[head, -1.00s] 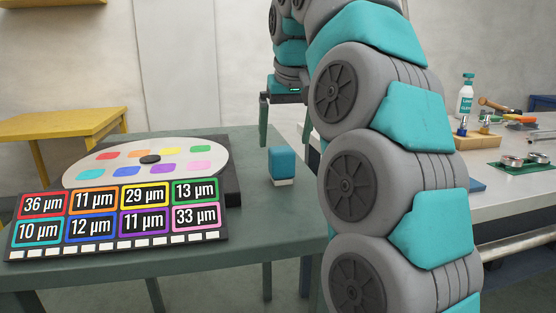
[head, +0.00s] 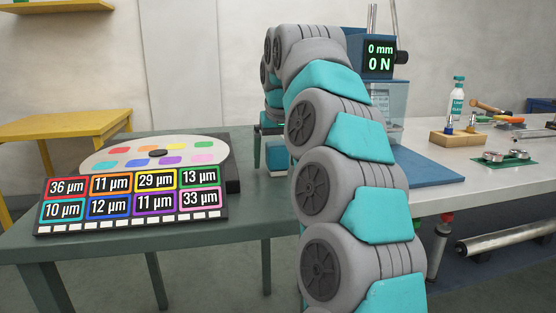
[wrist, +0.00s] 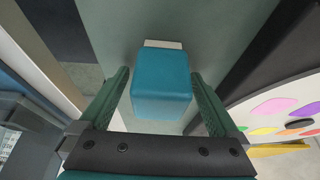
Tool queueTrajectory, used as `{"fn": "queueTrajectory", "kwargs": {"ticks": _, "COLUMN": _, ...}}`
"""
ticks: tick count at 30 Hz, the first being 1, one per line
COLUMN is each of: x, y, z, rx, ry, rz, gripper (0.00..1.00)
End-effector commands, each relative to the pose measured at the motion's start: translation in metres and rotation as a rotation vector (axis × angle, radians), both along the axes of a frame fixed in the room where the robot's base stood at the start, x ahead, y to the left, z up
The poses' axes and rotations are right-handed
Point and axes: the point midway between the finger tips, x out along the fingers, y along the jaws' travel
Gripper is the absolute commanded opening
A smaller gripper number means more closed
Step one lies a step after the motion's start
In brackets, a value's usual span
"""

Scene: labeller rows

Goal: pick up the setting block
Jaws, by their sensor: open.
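The setting block, a blue block with a white strip at its foot, stands on the green table; it shows in the head view (head: 277,154), partly hidden by my arm and gripper. In the wrist view the block (wrist: 160,92) sits between the two green fingers of my gripper (wrist: 160,74). The fingers are open, with a gap visible on each side of the block. My gripper has come down over the block from above.
A palette-like disc with coloured patches (head: 115,155) and a board of coloured micrometre labels (head: 130,200) lie left of the block. A blue mat (head: 425,168), a display unit (head: 380,55) and a wooden stand (head: 458,138) are on the bench at right.

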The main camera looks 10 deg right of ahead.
Motion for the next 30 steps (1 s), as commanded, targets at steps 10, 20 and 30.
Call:
{"fn": "queueTrajectory", "kwargs": {"ticks": 10, "x": -0.0004, "y": -0.0001, "z": 0.0003, "rx": 0.000, "ry": 0.000, "rz": 0.000, "gripper": 0.61}}
{"fn": "queueTrajectory", "kwargs": {"ticks": 20, "x": -0.0006, "y": -0.0001, "z": 0.0003, "rx": 0.000, "ry": 0.001, "rz": 0.000, "gripper": 0.24}}
{"fn": "queueTrajectory", "kwargs": {"ticks": 30, "x": -0.0006, "y": -0.0001, "z": 0.0003, "rx": 0.000, "ry": 0.001, "rz": 0.000, "gripper": 0.00}}
